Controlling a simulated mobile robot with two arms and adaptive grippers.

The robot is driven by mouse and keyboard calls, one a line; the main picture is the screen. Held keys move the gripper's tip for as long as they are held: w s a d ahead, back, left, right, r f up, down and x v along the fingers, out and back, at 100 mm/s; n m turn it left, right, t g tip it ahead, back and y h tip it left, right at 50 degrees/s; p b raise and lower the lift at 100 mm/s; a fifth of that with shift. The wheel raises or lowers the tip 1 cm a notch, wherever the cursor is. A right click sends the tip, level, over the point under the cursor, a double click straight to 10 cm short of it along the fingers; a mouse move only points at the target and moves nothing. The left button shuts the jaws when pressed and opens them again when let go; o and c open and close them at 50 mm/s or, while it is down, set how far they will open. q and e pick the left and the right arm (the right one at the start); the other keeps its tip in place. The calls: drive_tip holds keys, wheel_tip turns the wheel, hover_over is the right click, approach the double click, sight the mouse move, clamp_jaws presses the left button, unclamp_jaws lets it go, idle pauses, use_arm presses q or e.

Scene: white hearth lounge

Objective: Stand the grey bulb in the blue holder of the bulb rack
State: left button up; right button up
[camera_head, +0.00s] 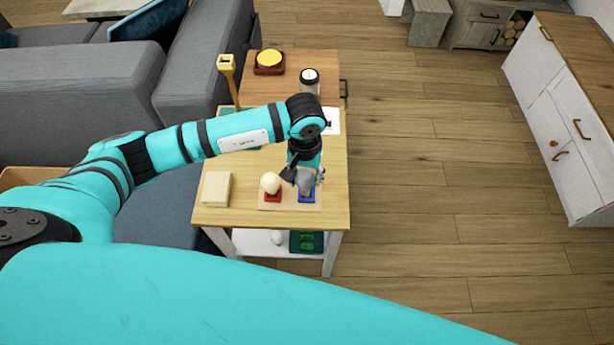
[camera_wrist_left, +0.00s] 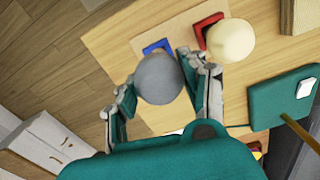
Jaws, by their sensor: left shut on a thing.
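The grey bulb (camera_head: 305,181) is upright between the fingers of my left gripper (camera_head: 304,177), over the blue holder (camera_head: 307,198) of the bulb rack (camera_head: 289,206). In the left wrist view the grey bulb (camera_wrist_left: 160,78) sits between the two fingers (camera_wrist_left: 163,88), shut on it, and hides part of the blue holder (camera_wrist_left: 157,46). I cannot tell whether its base is inside the holder or just above it. The red holder (camera_head: 273,195) beside it carries a cream bulb (camera_head: 270,182). My right gripper is not in view.
A pale block (camera_head: 216,188) lies left of the rack on the wooden table (camera_head: 335,185). Behind my arm are a yellow post (camera_head: 228,75), a dark-lidded jar (camera_head: 309,82) and a yellow-topped item (camera_head: 269,60). A grey sofa (camera_head: 75,85) is left; open floor is right.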

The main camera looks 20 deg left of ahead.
use_arm(q)
drive_tip(key=shift+w, duration=0.35)
wheel_tip(320, 180, down, 3)
drive_tip(key=shift+w+f+p, duration=0.1)
drive_tip(key=shift+w+p, duration=0.05)
drive_tip(key=shift+p, duration=0.4)
drive_tip(key=shift+f, duration=0.15)
drive_tip(key=shift+f, duration=0.25)
drive_tip(key=o, duration=1.2)
drive_tip(key=shift+r, duration=0.1)
drive_tip(key=shift+c, duration=0.2)
